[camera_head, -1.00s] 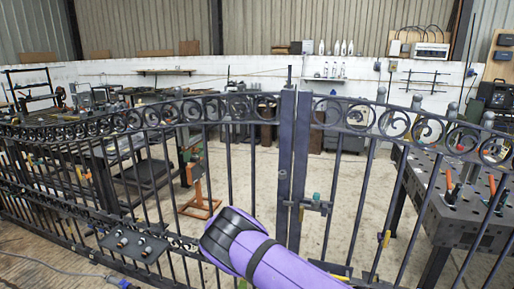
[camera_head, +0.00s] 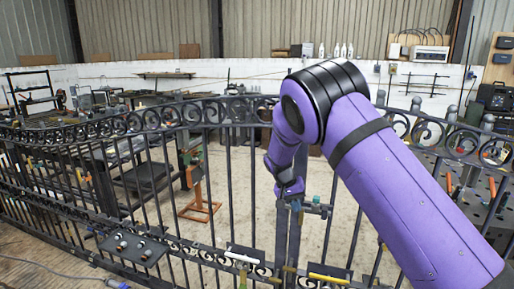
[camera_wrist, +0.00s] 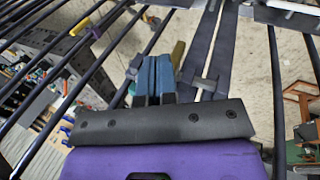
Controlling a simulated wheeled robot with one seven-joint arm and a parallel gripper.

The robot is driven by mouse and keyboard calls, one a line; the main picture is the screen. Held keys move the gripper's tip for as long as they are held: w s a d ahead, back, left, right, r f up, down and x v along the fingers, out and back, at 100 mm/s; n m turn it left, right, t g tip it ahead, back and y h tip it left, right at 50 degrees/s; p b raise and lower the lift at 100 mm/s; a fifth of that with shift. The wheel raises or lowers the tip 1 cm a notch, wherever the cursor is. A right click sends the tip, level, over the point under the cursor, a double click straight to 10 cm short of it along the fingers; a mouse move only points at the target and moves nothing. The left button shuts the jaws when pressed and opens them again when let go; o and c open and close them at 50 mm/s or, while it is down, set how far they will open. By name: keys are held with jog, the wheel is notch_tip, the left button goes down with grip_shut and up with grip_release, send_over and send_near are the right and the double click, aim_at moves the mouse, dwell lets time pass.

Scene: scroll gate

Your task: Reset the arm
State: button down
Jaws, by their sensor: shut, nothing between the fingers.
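The dark iron scroll gate (camera_head: 228,170) spans the head view, and its middle uprights stand close together behind my arm. A latch with a green knob (camera_head: 317,199) sits at those uprights. My purple arm rises from the lower right, bends at the top and reaches down to the uprights. My gripper (camera_wrist: 154,76) shows in the wrist view with its blue fingers together and nothing between them. It points toward the bars and latch parts; whether it touches them I cannot tell. In the head view its fingertips are small and unclear.
A black plate with knobs (camera_head: 134,246) is on the gate's lower left. Yellow handles (camera_head: 330,278) show low near the middle. Beyond are an orange stand (camera_head: 199,205), benches and a perforated metal table (camera_head: 470,190) at right. Bare floor lies between them.

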jog(key=s+d+r+t+y, duration=0.1)
jog(key=s+d+r, duration=0.3)
jog(key=s+r, duration=0.3)
jog(key=s+d+r+y, duration=0.2)
jog(key=s+d+r, duration=0.3)
jog(key=r, duration=0.5)
jog(key=s+d+r+t+y, duration=0.1)
jog(key=s+d+r, duration=0.3)
jog(key=s+r, duration=0.3)
jog(key=s+d+r+n+t, duration=0.1)
jog(key=s+d+r, duration=0.1)
jog(key=s, duration=1)
jog(key=s+d+r+n+t, duration=0.1)
jog(key=s+d+r+t, duration=0.1)
jog(key=s, duration=1.1)
jog(key=shift+r+t+y, duration=0.3)
jog(key=shift+r, duration=0.15)
